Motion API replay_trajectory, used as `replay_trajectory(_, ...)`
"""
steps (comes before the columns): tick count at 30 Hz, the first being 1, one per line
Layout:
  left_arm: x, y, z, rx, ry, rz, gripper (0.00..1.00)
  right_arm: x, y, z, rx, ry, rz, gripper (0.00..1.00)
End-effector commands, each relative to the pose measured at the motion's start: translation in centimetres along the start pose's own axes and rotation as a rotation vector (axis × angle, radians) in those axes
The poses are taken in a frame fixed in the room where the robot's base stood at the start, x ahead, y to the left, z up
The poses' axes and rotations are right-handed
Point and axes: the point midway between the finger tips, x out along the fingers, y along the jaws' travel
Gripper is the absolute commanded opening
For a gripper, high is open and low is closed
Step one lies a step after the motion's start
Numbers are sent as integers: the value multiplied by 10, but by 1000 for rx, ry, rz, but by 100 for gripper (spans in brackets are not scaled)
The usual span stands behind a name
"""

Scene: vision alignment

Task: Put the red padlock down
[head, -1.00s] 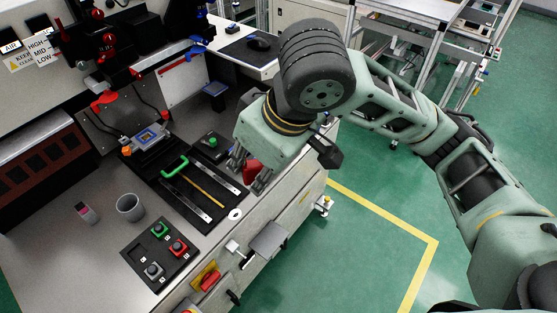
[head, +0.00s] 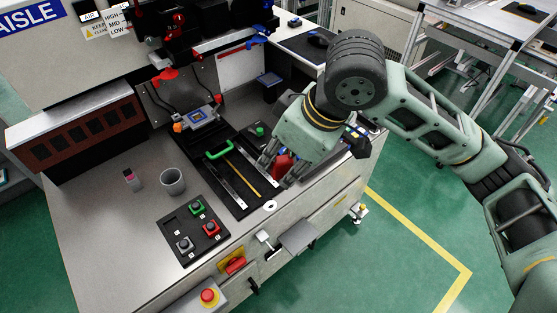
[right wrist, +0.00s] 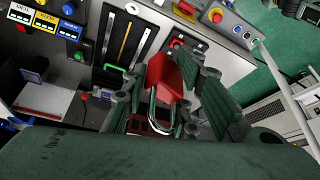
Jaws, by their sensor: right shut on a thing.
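The red padlock (head: 283,164) is between the fingers of my right gripper (head: 279,171), over or near the right end of the black tool tray (head: 237,207). In the right wrist view, the padlock's red body (right wrist: 164,76) and its metal shackle show between the two fingers of the right gripper (right wrist: 165,98). The gripper is shut on it. I cannot tell whether the padlock touches the tray or hangs just above it. My left gripper is not in view.
A green-handled tool (head: 219,150) and a yellow stick (head: 243,178) lie in the tray. A grey cup (head: 172,182) and a button panel (head: 190,231) stand to the left. A white ring (head: 270,206) lies near the front edge. Bare bench top is at left.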

Motion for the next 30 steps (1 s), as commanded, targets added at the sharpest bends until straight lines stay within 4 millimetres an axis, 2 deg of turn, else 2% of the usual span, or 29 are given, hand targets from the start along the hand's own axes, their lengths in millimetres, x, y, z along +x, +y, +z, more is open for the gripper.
replay_trajectory(1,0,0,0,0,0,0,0,-11,0,3,39,4,21,0)
replay_trajectory(9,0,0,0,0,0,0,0,-66,-2,25,308,6,135,0)
replay_trajectory(15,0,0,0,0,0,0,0,-95,-2,37,455,4,197,0)
replay_trajectory(20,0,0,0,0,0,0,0,-104,-3,42,512,1,216,0)
replay_trajectory(23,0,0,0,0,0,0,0,-105,-3,38,538,1,224,0)
replay_trajectory(26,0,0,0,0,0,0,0,-100,-3,25,578,0,240,0)
replay_trajectory(30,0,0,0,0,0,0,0,-87,-1,-7,671,0,280,0)
